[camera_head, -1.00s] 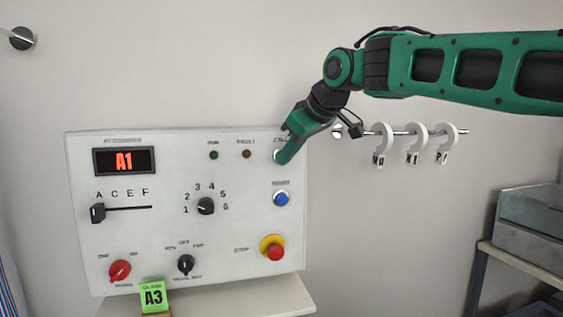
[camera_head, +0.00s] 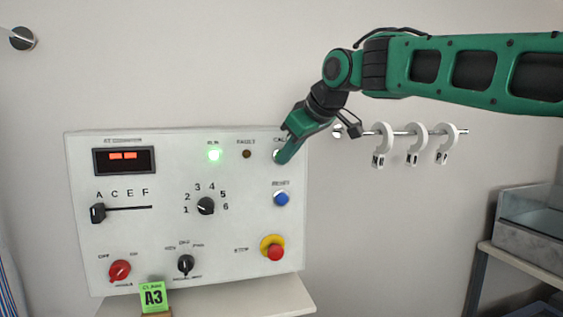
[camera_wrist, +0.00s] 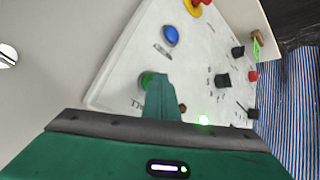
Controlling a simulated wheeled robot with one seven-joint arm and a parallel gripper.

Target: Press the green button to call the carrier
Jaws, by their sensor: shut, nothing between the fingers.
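The white control panel (camera_head: 150,230) stands against the wall. The green call button (camera_wrist: 147,80) shows in the wrist view at the fingertips of my gripper (camera_wrist: 160,85); in the head view the fingers mostly cover it. My gripper (camera_head: 281,157) is shut and empty, its tips at the button by the panel's upper right; I cannot tell how far it is pressed. The green RUN lamp (camera_head: 214,155) is lit. The display (camera_head: 123,160) shows two red bars. The green claim tag (camera_head: 153,297) reads A3.
Below the call button are the blue RESET button (camera_head: 281,199) and the red STOP button (camera_head: 275,253). A rail (camera_head: 400,132) with white lettered hooks is to the right of my gripper. A grey bin (camera_head: 535,228) stands on a shelf at the far right.

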